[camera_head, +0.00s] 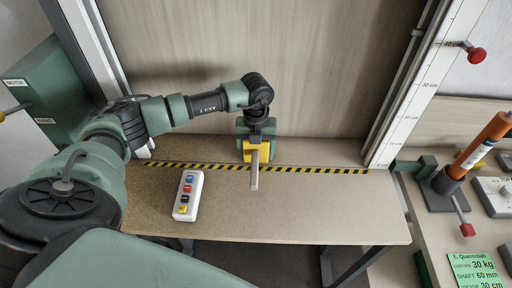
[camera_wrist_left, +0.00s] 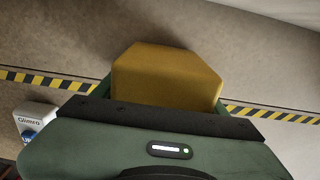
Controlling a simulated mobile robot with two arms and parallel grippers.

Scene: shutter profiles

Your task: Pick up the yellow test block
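The yellow test block (camera_head: 257,154) is at the far side of the wooden table, beside the striped tape line. My left gripper (camera_head: 255,163) points down at it from above, and a grey bar in front of the block reaches past the tape. In the left wrist view the yellow block (camera_wrist_left: 166,76) fills the space before the gripper body, with green edges close on both sides. The fingertips are hidden there, so I cannot tell whether they grip the block or whether it is lifted. My right gripper is in neither view.
A white button box (camera_head: 188,195) with coloured buttons lies on the table's left. The table's (camera_head: 320,210) right half is clear. A tall ruled rail (camera_head: 420,90) stands at the right; beyond it an orange cylinder (camera_head: 483,143) leans on another bench. A green box (camera_head: 50,95) is far left.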

